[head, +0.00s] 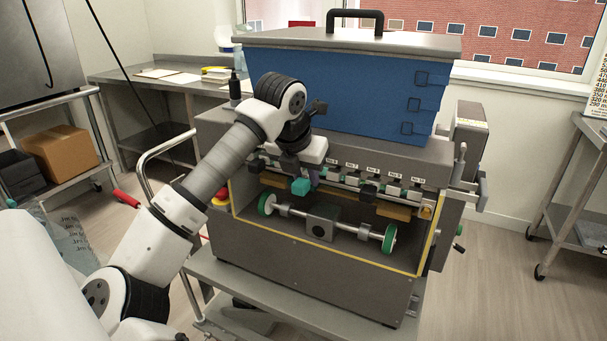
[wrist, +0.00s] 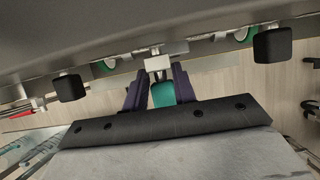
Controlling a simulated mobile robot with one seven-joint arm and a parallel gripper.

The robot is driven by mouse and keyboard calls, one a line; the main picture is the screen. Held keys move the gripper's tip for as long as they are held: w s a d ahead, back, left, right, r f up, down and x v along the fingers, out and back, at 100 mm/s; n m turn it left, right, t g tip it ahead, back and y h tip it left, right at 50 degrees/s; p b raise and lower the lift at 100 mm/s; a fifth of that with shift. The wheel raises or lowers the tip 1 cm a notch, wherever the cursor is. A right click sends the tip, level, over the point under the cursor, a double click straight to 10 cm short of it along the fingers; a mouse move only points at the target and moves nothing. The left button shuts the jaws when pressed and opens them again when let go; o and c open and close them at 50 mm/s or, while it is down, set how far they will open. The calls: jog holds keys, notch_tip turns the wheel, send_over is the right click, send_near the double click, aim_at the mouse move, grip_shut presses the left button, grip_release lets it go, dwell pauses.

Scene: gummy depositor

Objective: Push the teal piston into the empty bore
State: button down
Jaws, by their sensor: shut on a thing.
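The teal piston (head: 301,186) is in my gripper at the front of the depositor's row of numbered stations. In the wrist view the teal piston (wrist: 162,94) sits between the two dark purple fingers of my gripper (wrist: 162,88). A pale metal block (wrist: 158,63) is just beyond the piston's far end. My gripper shows in the head view (head: 316,176) below the wrist, near the numbered row. The empty bore cannot be made out; my arm and gripper cover that part of the row.
Black knobs (wrist: 70,88) and (wrist: 273,45) flank the gripper. A shaft with green-rimmed wheels (head: 390,238) and a grey block (head: 322,222) lies below, inside the machine's open front. The blue hopper (head: 345,88) stands above. A yellow-edged panel (head: 330,255) bounds the front.

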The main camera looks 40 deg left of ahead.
jog(key=shift+w+a+p, duration=0.15)
jog(key=shift+w+p, duration=0.1)
jog(key=shift+w, duration=0.45)
jog(key=shift+w+a+p, duration=0.15)
jog(key=shift+w+p, duration=0.05)
jog(key=shift+w, duration=0.45)
jog(key=shift+s, duration=0.2)
